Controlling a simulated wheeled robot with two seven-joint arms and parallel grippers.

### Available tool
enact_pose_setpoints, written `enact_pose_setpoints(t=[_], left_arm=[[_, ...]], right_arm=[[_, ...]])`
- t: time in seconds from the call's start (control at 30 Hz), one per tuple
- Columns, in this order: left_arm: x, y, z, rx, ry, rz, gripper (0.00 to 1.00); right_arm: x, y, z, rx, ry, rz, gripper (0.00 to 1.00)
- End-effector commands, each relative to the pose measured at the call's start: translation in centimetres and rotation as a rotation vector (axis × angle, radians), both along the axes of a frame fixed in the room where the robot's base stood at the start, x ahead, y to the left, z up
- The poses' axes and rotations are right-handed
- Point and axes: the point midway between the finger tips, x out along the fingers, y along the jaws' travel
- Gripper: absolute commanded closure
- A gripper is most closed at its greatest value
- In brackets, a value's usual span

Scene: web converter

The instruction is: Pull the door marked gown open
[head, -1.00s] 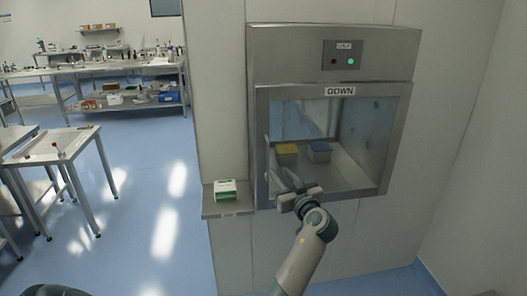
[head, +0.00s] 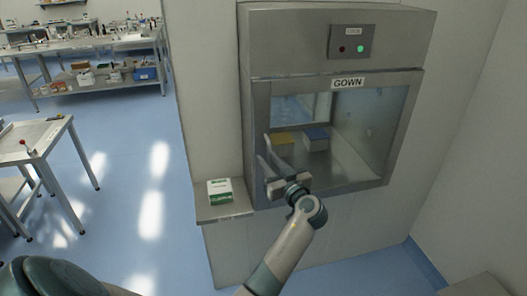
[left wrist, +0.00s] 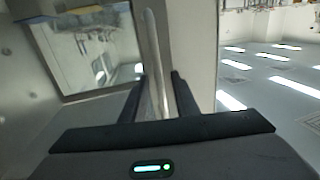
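The door marked GOWN (head: 347,84) is a steel-framed glass door on a pass-through box, and it looks closed. Its upright bar handle (head: 266,143) is on the left side of the frame. My left gripper (head: 267,156) is at the handle, with its fingers pointing up and left. In the left wrist view the handle (left wrist: 153,45) runs between the two spread fingers (left wrist: 157,85), with a gap seeming to show beside it. Contact cannot be made out. The fingers partly hide the handle's lower part in the head view. My right gripper is not in view.
A yellow-topped box (head: 284,140) and a blue-topped box (head: 316,138) sit behind the glass. A green-and-white carton (head: 220,191) stands on a small shelf (head: 225,213) left of the door. A lock panel (head: 352,43) above shows a lit green light.

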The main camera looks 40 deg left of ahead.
Motion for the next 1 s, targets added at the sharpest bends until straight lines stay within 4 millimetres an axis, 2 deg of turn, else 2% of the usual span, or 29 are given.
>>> enact_pose_setpoints(t=[0.47, 0.6, 1.0], left_arm=[[-0.17, -0.25, -0.04, 0.0, 0.0, 0.001, 0.72], [-0.17, -0.24, -0.04, 0.0, 0.0, 0.001, 1.0], [-0.23, -0.19, -0.21, 0.0, -0.001, 0.012, 1.0]], right_arm=[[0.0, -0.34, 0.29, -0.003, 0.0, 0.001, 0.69], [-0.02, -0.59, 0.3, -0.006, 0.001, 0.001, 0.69], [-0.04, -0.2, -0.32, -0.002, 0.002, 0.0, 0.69]])
